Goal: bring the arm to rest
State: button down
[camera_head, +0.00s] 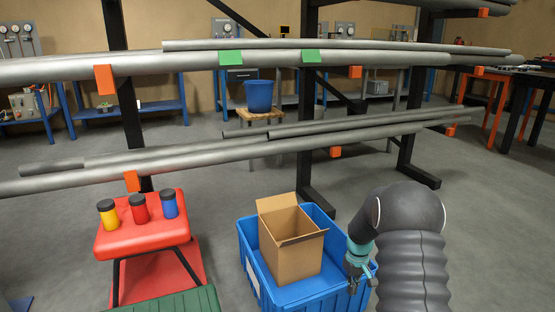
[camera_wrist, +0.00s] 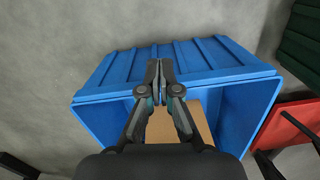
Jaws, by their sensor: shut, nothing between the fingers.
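My arm (camera_head: 412,250) comes in from the lower right in the head view and bends down over the right side of the blue crate. My gripper (camera_head: 360,282) is at the crate's right edge, pointing down. In the wrist view my gripper (camera_wrist: 159,68) has its fingertips together, with nothing between them, in front of the crate's ribbed wall. The blue crate (camera_head: 255,275) stands on the floor, and its wall also shows in the wrist view (camera_wrist: 200,62). An open cardboard box (camera_head: 290,252) stands inside the crate; part of it is behind my gripper in the wrist view.
A red stool (camera_head: 145,238) to the left carries yellow, red and blue jars with black lids. Long grey pipes (camera_head: 240,150) lie on a black rack across the view, behind the crate. A blue bucket (camera_head: 258,96) sits on a small table farther back. Grey floor (camera_head: 480,220) is clear at right.

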jog(key=s+a+r+m+t+p, duration=0.1)
jog(key=s+a+r+t, duration=0.1)
jog(key=s+r, duration=0.9)
jog(key=s+a+r+m+t+p, duration=0.1)
jog(key=s+a+r, duration=0.4)
jog(key=s+r, duration=0.6)
jog(key=s+a+r+t+p, duration=0.2)
jog(key=s+a+r+t, duration=0.1)
jog(key=s+r, duration=0.9)
jog(key=shift+a+m, duration=0.35)
jog(key=shift+m, duration=0.05)
jog(key=shift+s+r, duration=0.1)
